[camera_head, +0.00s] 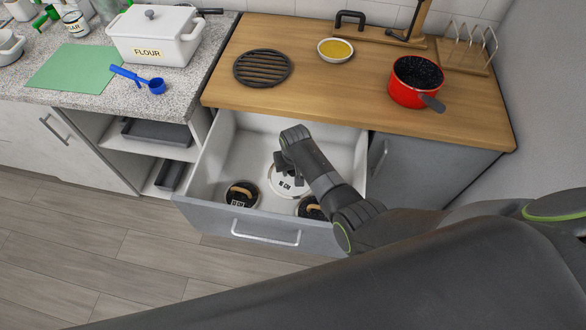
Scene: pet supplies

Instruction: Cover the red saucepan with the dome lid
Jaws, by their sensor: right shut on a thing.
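The red saucepan (411,82) stands upright and uncovered at the right end of the wooden counter, its dark handle pointing to the lower right. My right gripper (285,173) reaches down into the open drawer (228,166) and is shut on a white lid (276,190), which my gripper and arm partly hide. I cannot tell whether this lid is clear of the drawer floor. Two dark lids with wooden handles also lie in the drawer: one at the front left (242,194), the other (309,208) partly behind my arm. My left gripper is not in view.
A black trivet (262,68) and a bowl of yellow contents (336,50) rest on the wooden counter (310,88). A rack (470,48) stands behind the saucepan. The counter's front middle is clear. A flour box (155,38) and blue scoop (155,86) are at left.

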